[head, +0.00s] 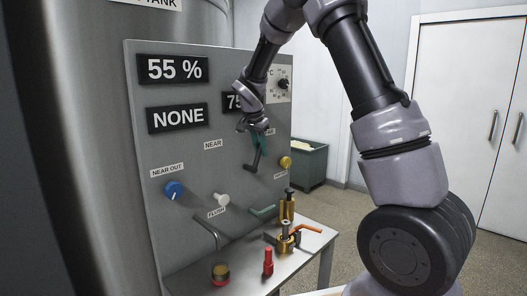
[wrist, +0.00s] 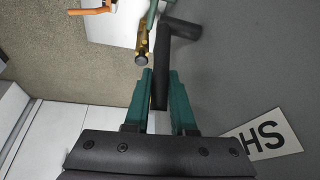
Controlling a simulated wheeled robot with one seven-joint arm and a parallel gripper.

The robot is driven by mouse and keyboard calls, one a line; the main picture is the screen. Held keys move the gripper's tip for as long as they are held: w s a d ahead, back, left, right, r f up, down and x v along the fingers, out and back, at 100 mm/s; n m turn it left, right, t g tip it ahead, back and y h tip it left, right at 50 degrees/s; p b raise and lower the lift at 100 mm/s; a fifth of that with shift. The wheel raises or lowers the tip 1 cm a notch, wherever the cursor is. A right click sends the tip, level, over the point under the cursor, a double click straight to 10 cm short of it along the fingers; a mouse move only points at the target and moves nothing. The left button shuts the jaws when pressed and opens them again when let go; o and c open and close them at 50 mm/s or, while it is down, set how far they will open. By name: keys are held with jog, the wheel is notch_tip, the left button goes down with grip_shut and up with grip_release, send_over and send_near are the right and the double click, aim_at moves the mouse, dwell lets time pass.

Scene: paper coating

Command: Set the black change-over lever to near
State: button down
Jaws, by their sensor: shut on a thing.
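The black change-over lever (head: 256,160) is on the grey upright panel, below the 75 display and right of the NEAR label (head: 213,145). It slants, its lower end pointing down and a little left. My gripper (head: 259,136) is at its upper part, with green fingers. In the wrist view the lever (wrist: 165,60) runs between the two green fingers of my gripper (wrist: 162,85), which are shut on it. A second label, partly hidden by my gripper, lies right of the lever; I cannot read it fully.
A blue knob (head: 173,190), a white knob (head: 221,198) and a yellow knob (head: 286,162) stick out of the panel. Below, a metal shelf (head: 235,283) bears a brass valve with an orange handle (head: 306,228) and a red fitting (head: 268,262). A green bin (head: 312,165) stands behind.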

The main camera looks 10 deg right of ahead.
jog(key=shift+s+a+r+t+h, duration=0.15)
jog(key=shift+s+a+t+h, duration=0.15)
jog(key=shift+a+t+h, duration=0.2)
jog(key=shift+s+a+r+t+h, duration=0.15)
jog(key=shift+s+a+t+h, duration=0.2)
jog(key=shift+a+h, duration=0.25)
jog(key=s+a+f+n+t+h, duration=0.1)
jog(key=s+a+t+h, duration=0.2)
jog(key=h, duration=0.4)
jog(key=shift+s+a+f+t, duration=0.15)
jog(key=shift+a+f+t, duration=0.25)
jog(key=shift+a+t, duration=0.65)
jog(key=shift+d+t, duration=0.15)
jog(key=shift+t, duration=0.15)
jog(key=c, duration=0.8)
grip_release()
jog(key=shift+o, duration=0.2)
